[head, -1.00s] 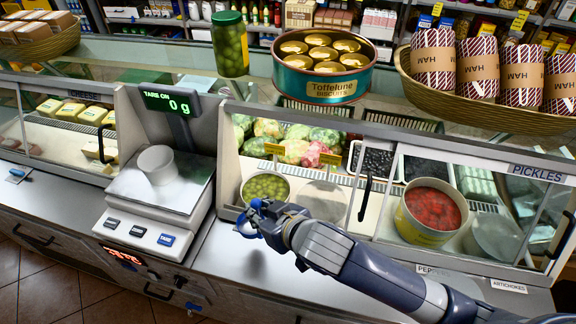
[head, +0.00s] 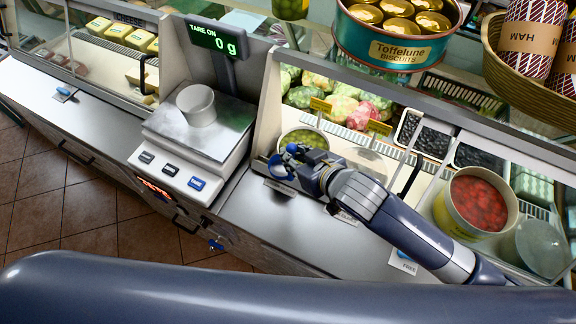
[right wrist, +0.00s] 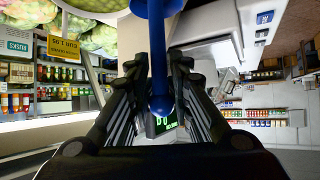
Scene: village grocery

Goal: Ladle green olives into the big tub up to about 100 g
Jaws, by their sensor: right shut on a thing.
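My right gripper (head: 292,164) is at the front of the green olives' container (head: 322,150) and is shut on a blue handle (head: 281,168), likely the ladle's. In the right wrist view the blue handle (right wrist: 160,60) runs between the fingers; its bowl cannot be made out. Green olives (head: 304,138) show in the round container in the glass case, partly behind the gripper. An empty-looking white tub (head: 197,106) stands on the scale (head: 195,140), left of the gripper. The scale display (head: 213,39) reads "TARE ON 0 g". My left gripper is out of view.
The glass case also holds red peppers in a tub (head: 462,223) and trays of dark olives (head: 430,137). A biscuit tin (head: 398,52) and a ham basket (head: 500,70) stand on top. The steel counter (head: 250,215) has free room right of the scale.

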